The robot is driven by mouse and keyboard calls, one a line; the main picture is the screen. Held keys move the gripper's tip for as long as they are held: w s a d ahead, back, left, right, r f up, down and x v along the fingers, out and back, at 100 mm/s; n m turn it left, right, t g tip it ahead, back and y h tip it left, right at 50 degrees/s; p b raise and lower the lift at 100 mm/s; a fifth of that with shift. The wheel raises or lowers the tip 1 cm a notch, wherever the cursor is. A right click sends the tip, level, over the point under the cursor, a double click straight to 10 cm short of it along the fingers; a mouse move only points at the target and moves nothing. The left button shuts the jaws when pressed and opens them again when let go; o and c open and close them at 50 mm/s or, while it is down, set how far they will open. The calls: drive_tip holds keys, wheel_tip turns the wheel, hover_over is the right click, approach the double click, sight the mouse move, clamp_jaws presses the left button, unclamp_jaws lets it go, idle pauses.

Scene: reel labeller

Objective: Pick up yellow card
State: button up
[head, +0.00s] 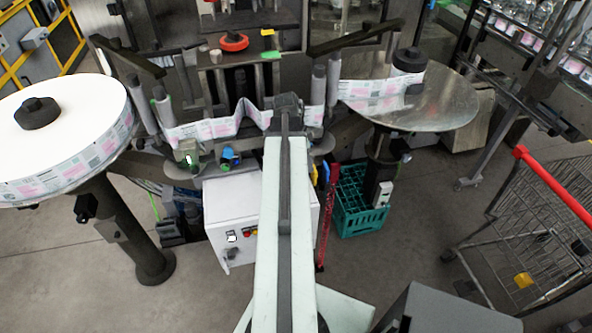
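A small flat yellow piece (267,32), which looks like the yellow card, lies on the dark top of the labelling machine, at the upper middle of the head view. It is right of a red-orange ring (234,42). My arm reaches up the middle of the view, and my gripper (287,104) is at its far end, in front of the label strip. The gripper appears lower in the picture than the yellow piece and apart from it. Its fingers are dark and too hidden to show whether they are open or shut.
A big white label reel (75,125) stands at left and a round metal plate (450,102) at right. The label strip (215,128) runs between them. A white control box (235,205), a teal crate (355,222) and a wire cart (540,220) stand below. Open floor lies between crate and cart.

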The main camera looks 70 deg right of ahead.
sight(312, 174)
drive_tip(key=shift+s+d+r+m, duration=0.1)
drive_tip(key=shift+s+d+m, duration=0.1)
drive_tip(key=shift+s, duration=0.15)
drive_tip(key=shift+s+d+r+m, duration=0.1)
drive_tip(key=shift+s+m, duration=0.1)
drive_tip(key=shift+s, duration=0.15)
drive_tip(key=shift+w+f, duration=0.15)
drive_tip(key=shift+f, duration=0.1)
drive_tip(key=b+x, duration=0.7)
drive_tip(key=b, duration=0.1)
drive_tip(key=shift+a+f, duration=0.2)
drive_tip(key=shift+f, duration=0.25)
drive_tip(key=shift+r, duration=0.2)
drive_tip(key=c, duration=1)
drive_tip(key=shift+o, duration=0.2)
wheel_tip(312, 174, up, 18)
drive_tip(key=p, duration=1.8)
